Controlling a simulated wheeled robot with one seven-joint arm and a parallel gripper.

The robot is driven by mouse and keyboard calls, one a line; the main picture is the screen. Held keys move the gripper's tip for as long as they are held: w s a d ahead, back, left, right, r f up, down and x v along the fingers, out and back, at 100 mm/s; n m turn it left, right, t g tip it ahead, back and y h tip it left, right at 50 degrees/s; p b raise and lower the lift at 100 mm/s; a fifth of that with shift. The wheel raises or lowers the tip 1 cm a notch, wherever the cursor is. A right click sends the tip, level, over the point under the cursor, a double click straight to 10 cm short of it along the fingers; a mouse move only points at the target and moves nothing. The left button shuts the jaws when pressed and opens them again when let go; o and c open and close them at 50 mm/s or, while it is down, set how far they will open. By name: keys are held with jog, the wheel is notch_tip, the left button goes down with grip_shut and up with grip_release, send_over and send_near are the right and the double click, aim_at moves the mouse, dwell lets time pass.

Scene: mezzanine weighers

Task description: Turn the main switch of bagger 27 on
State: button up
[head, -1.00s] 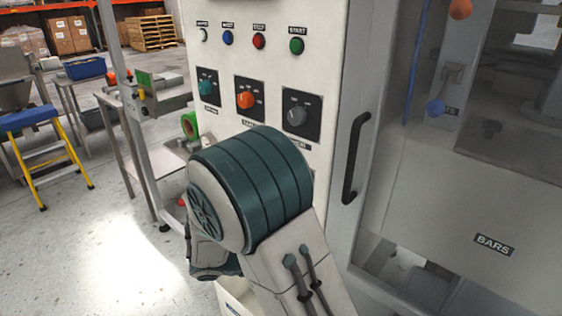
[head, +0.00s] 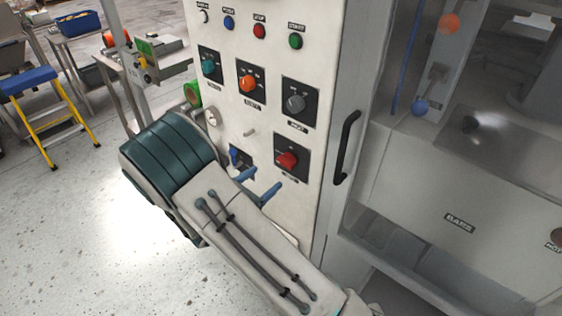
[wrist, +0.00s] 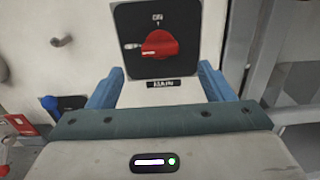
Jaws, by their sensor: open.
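The main switch is a red rotary knob (head: 287,160) on a black square plate, low on the white panel (head: 330,60). In the wrist view the red knob (wrist: 160,44) sits above a label reading MAIN. ON is marked at the top of its plate, another mark is at the left, and the knob's grip points left towards that mark. My gripper (head: 257,183) is open, its two blue fingers apart and empty. In the wrist view my gripper (wrist: 160,72) has one finger either side of the plate's lower part, below the knob. No contact with the knob shows.
A blue knob (head: 236,155) and a small peg (head: 250,132) are left of the main switch. Teal, orange and grey knobs (head: 295,102) are above. A black door handle (head: 346,148) stands right. A yellow step stool (head: 45,110) is on the floor far left.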

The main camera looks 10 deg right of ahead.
aim_at(283, 164)
jog(key=p+x, duration=0.1)
jog(key=x, duration=0.7)
jog(key=shift+w+d+p, duration=0.15)
jog(key=shift+d+p, duration=0.1)
jog(key=shift+p, duration=0.05)
jog(key=c, duration=1)
